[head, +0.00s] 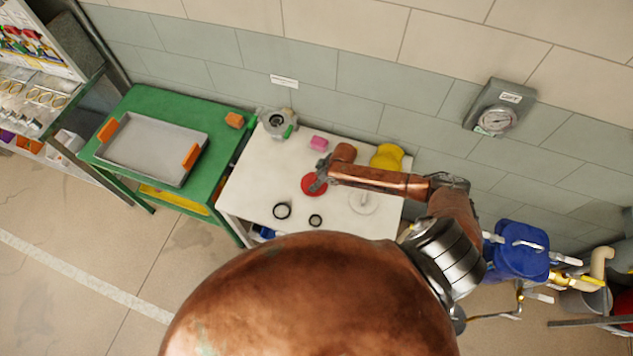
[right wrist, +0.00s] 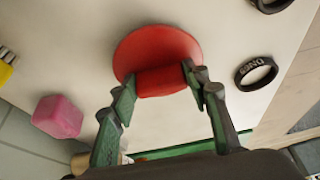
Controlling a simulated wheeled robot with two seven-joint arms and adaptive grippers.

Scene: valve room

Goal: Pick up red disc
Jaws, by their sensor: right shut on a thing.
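The red disc (head: 312,185) is at the middle of the white table (head: 247,196) in the head view. In the right wrist view the red disc (right wrist: 158,55) is round, with a raised red block-like grip across its near side. My right gripper (head: 320,180) reaches it from the right, and in the wrist view its two green and dark fingers (right wrist: 158,82) close on both ends of that raised part. I cannot tell whether the disc is lifted clear of the table. My left gripper is not in view.
A pink block (head: 319,143), a yellow object (head: 388,157), a pale round part (head: 363,201), a metal valve part (head: 277,122) and two black rings (head: 282,211) are on the table. A green bench (head: 216,112) with a grey tray (head: 152,148) adjoins at left.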

